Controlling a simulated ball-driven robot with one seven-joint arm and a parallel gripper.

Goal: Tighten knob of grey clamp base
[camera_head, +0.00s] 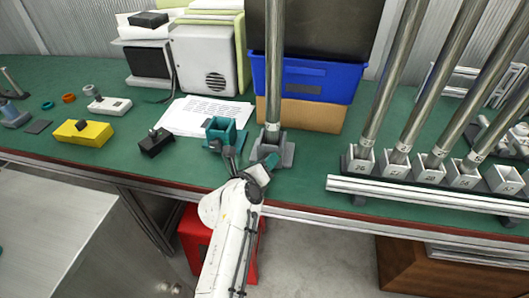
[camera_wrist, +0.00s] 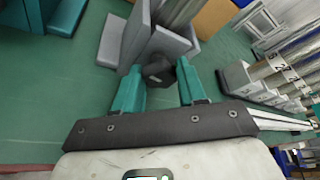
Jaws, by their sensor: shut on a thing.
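The grey clamp base (camera_head: 287,155) stands near the front edge of the green bench, with a tall metal pole (camera_head: 274,70) upright in it. In the wrist view the grey clamp base (camera_wrist: 172,43) shows its flat plates and the dark faceted knob (camera_wrist: 158,71) on its near side. My gripper (camera_wrist: 159,80) has its two teal fingers on either side of the knob and is shut on it. In the head view my gripper (camera_head: 268,163) is at the front of the base, and the knob is hidden behind it.
A teal clamp base (camera_head: 222,133) stands close on the left. A rack of grey sockets with slanting poles (camera_head: 437,165) is on the right. A blue crate (camera_head: 320,80) and papers (camera_head: 200,115) lie behind. A black block (camera_head: 155,143) and yellow block (camera_head: 84,133) are further left.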

